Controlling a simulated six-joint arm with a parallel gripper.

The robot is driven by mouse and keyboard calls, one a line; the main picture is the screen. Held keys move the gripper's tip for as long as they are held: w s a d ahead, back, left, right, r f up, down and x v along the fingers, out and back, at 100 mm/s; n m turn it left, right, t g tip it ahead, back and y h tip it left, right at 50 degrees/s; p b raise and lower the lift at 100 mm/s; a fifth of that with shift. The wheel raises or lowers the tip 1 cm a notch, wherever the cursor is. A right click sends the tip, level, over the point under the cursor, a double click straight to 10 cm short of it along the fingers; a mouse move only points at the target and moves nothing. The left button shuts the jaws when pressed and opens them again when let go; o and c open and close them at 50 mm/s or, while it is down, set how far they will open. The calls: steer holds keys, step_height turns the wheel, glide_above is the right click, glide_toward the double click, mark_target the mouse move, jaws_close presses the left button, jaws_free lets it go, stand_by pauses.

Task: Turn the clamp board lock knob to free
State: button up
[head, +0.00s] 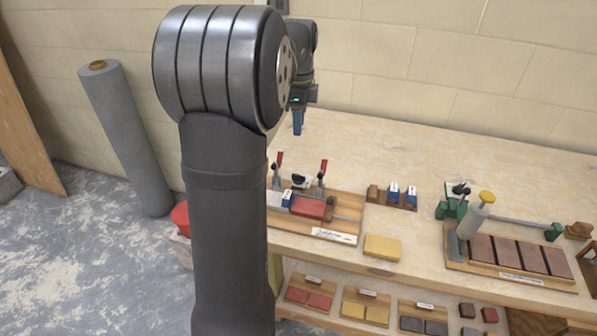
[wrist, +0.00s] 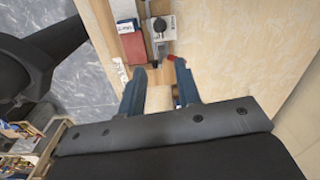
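The clamp board (head: 345,227) is a wooden board on the bench, partly hidden behind my arm in the head view. It carries two red-handled clamps, a red brick (head: 309,207) and a blue block with a white label (head: 287,199). A black knob on a pale plate (head: 299,181) sits at its back, seemingly the lock knob; it also shows in the wrist view (wrist: 160,25). Its setting is too small to read. My gripper (head: 298,130) is above the bench, behind the board. In the wrist view its blue fingers (wrist: 160,67) are apart and empty, short of the knob.
A yellow block (head: 382,247) and a holder with blue labelled blocks (head: 392,204) lie to the right. Further right is a board of red tiles (head: 507,257) with a yellow-capped bottle (head: 473,215). The bench behind is clear up to the wall. A lower shelf holds several trays.

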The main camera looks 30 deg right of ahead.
steer(key=m, duration=0.1)
glide_toward(299, 175)
step_height(299, 175, down, 9)
steer(key=shift+r, duration=0.1)
stand_by(0.4)
steer(key=shift+c, duration=0.4)
jaws_close()
